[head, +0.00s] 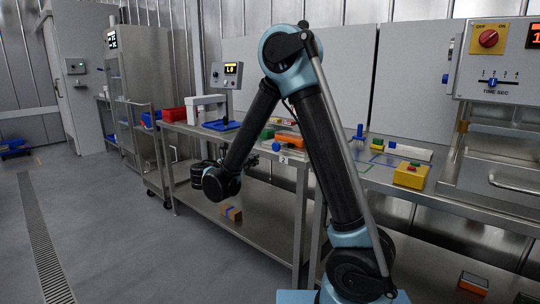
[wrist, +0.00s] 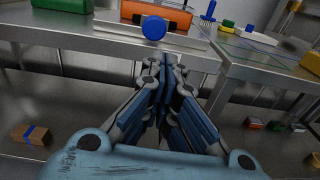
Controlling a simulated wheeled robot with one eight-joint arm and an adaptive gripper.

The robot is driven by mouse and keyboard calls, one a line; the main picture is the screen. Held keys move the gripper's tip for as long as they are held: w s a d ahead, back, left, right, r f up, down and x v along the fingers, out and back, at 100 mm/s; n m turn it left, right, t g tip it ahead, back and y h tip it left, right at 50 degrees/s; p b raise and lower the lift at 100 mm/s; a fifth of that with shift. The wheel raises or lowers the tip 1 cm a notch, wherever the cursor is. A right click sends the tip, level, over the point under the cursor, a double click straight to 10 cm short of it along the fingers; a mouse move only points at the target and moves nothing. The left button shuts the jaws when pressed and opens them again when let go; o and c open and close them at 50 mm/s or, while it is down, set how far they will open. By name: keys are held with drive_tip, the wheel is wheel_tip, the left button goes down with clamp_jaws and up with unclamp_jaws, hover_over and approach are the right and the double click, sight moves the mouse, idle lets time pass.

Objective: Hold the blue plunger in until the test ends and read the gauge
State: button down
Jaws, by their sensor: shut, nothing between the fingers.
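The blue plunger (wrist: 153,28) shows in the wrist view as a round blue knob on the front of a grey plate, before an orange block (wrist: 157,14). In the head view the blue plunger (head: 276,146) sits at the front edge of the middle table, by a label "2". My gripper (wrist: 164,62) is shut and empty. Its tips point towards the plunger from below in the picture; a gap shows between them. In the head view my gripper (head: 254,160) is small and dark, just left of the plunger. I cannot make out a gauge face on this device.
A steel table (head: 250,150) with a lower shelf holds the device. A brown box with a blue band (head: 231,214) lies on that shelf. The floor (head: 110,230) at left is clear.

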sight(275, 150)
drive_tip(key=shift+s+a+f+n+t, duration=0.1)
drive_tip(key=shift+s+a+n+t, duration=0.05)
drive_tip(key=shift+a, duration=0.35)
drive_tip(key=shift+s+a+n+t, duration=0.1)
drive_tip(key=shift+a+n+t, duration=0.05)
drive_tip(key=shift+a, duration=0.3)
drive_tip(key=shift+w+d, duration=0.1)
drive_tip(key=x, duration=1.3)
drive_tip(key=shift+w+d, duration=0.25)
drive_tip(key=shift+w, duration=0.05)
drive_tip(key=shift+x, duration=0.8)
drive_tip(key=shift+w+d, duration=0.15)
idle(1.9)
